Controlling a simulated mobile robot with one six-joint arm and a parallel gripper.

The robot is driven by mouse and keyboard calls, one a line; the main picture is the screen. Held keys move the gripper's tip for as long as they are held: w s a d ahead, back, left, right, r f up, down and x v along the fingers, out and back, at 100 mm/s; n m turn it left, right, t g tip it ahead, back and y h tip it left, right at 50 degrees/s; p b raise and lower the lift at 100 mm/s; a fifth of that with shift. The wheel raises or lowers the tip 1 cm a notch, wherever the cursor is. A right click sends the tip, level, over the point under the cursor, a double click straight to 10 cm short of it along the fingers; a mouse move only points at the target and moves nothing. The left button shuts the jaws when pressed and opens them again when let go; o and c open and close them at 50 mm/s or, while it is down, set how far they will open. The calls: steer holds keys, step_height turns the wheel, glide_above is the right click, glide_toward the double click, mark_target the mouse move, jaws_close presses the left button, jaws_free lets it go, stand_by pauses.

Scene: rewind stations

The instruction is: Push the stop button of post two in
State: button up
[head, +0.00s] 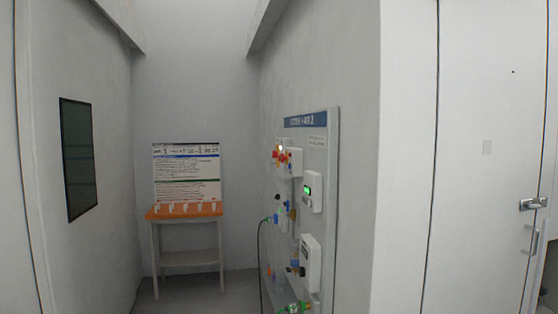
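A grey panel (328,225) with a blue header strip (305,120) is fixed to the right wall of a recess, seen at a steep angle. The header lettering is too small to read surely, though it may end in a 2. Small red and yellow parts (279,156) sit near the panel's upper left. I cannot tell which of them, if any, is the stop button. A white box (313,192) with a lit green display is at mid height. Another white box (310,262) is below it. My gripper is not in view.
A table with an orange top (170,216) stands at the recess's back, several small white items on it and a printed board (187,172) behind. A dark window (78,158) is on the left wall. A white door (490,110) is at right. A dark cable (259,250) hangs beside the panel.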

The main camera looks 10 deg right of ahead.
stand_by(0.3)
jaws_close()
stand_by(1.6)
